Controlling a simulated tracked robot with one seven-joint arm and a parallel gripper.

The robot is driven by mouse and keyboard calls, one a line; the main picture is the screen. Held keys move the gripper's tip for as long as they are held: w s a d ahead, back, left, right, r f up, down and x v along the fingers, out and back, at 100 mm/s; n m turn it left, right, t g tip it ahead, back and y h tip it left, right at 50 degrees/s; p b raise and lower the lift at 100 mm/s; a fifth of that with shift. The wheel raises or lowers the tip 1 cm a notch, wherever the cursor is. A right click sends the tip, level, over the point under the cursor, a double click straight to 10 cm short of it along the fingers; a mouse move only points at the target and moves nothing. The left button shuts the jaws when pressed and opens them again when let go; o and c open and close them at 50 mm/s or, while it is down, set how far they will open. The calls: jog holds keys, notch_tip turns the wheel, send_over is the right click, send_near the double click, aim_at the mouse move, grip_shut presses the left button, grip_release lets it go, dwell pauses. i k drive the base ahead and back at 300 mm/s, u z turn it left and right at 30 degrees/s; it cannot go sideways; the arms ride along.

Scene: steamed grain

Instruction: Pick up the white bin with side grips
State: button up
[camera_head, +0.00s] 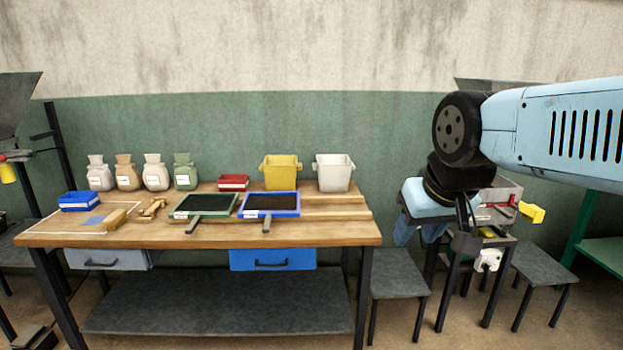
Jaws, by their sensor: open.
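The white bin (334,174) stands upright at the back right of the wooden workbench (330,231), just right of a yellow bin (281,173). Its rim sticks out a little at the sides, but its grips are too small to make out clearly. My gripper (467,238) hangs from my light-blue arm at the right, pointing down. It is open, well to the right of the white bin and clear of the bench. Nothing shows between its fingers.
Left of the bins are a red box (233,182) and several sacks (127,173). Two framed sieves, green (206,205) and blue (269,205), lie in front. The bench's right end is bare. Stools (397,273) and a machine (497,207) stand to the right.

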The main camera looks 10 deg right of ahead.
aim_at(334, 170)
jog(key=k, duration=0.9)
jog(key=z, duration=0.15)
jog(key=i, duration=0.95)
jog(key=u, duration=0.15)
jog(key=k, duration=0.6)
jog(key=z, duration=0.6)
jog(key=i, duration=1)
jog(key=z, duration=0.55)
